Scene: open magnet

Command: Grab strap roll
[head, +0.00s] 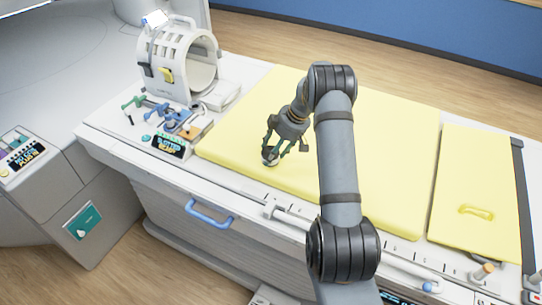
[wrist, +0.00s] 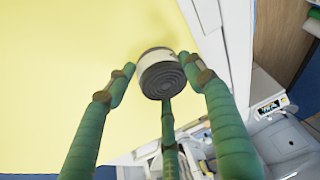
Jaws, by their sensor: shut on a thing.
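The strap roll (wrist: 160,75) is a short, light-sided cylinder with dark grey coiled layers on its end face. In the wrist view it sits between the green fingers of my gripper (wrist: 163,85), with one finger on each side and a third below it. My gripper is shut on the roll. In the head view my gripper (head: 283,147) points down over the yellow mat (head: 390,120), near its front edge, and the small roll (head: 270,160) shows at the fingertips. I cannot tell whether the roll touches the mat.
A white coil with a round opening (head: 190,62) stands at the back left of the table. Green and blue clamps (head: 165,113) and a small display box (head: 170,146) lie in front of it. A second yellow pad (head: 475,185) lies at right. The mat around my gripper is clear.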

